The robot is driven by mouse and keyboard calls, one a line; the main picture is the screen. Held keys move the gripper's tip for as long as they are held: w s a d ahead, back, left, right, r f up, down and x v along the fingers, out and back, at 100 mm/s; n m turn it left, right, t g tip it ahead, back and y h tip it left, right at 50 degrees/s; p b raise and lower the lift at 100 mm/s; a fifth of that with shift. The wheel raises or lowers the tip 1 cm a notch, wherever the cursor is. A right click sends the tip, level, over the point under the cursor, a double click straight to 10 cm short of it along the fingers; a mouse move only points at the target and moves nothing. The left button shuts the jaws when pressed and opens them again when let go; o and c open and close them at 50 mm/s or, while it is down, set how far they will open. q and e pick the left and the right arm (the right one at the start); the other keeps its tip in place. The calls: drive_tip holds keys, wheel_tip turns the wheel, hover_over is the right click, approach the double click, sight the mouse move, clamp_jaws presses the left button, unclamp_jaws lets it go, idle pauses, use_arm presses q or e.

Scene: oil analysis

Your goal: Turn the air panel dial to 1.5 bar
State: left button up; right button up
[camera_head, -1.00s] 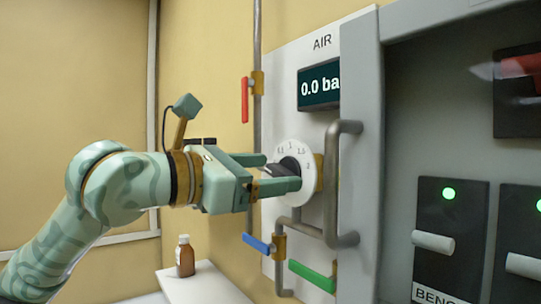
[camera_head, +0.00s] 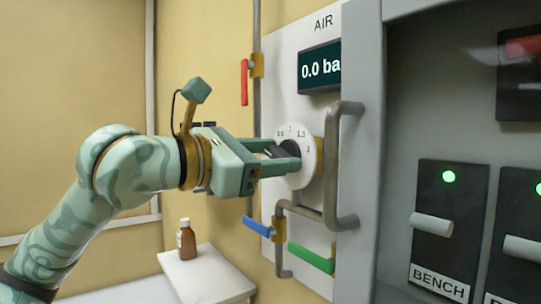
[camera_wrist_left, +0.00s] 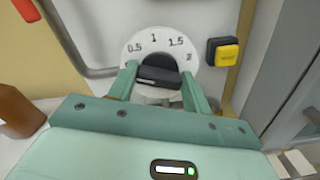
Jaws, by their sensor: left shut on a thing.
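The air panel (camera_head: 284,75) is a pale board marked AIR. Its display (camera_head: 319,69) reads "0.0 ba", the rest cut off behind the grey frame. The white dial (camera_head: 311,149) carries the numbers 0.5, 1, 1.5 and 2, clear in the left wrist view (camera_wrist_left: 153,50). Its black knob (camera_wrist_left: 160,77) sits between the two green fingers of my left gripper (camera_head: 283,156), which is shut on it. The lower part of the dial is hidden by the gripper in the left wrist view. My right gripper does not show.
A red lever (camera_head: 244,82), blue lever (camera_head: 257,226) and green lever (camera_head: 311,258) sit around the dial. A grey pipe handle (camera_head: 334,170) stands close on its right. A brown bottle (camera_head: 187,242) stands on a white shelf (camera_head: 205,277) below my arm. A yellow button (camera_wrist_left: 226,54) is beside the dial.

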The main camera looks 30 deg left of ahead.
use_arm(q)
drive_tip(key=m, duration=0.4)
drive_tip(key=shift+m, duration=0.4)
drive_tip(key=m, duration=0.5)
drive_tip(key=shift+d+f+m, duration=0.1)
drive_tip(key=shift+f+m, duration=0.05)
drive_tip(key=shift+m, duration=0.15)
drive_tip(key=m, duration=0.6)
drive_tip(key=m+p, duration=0.1)
drive_tip(key=m, duration=0.3)
drive_tip(key=shift+f, duration=0.25)
drive_tip(key=shift+m, duration=0.3)
drive_tip(key=o, duration=1)
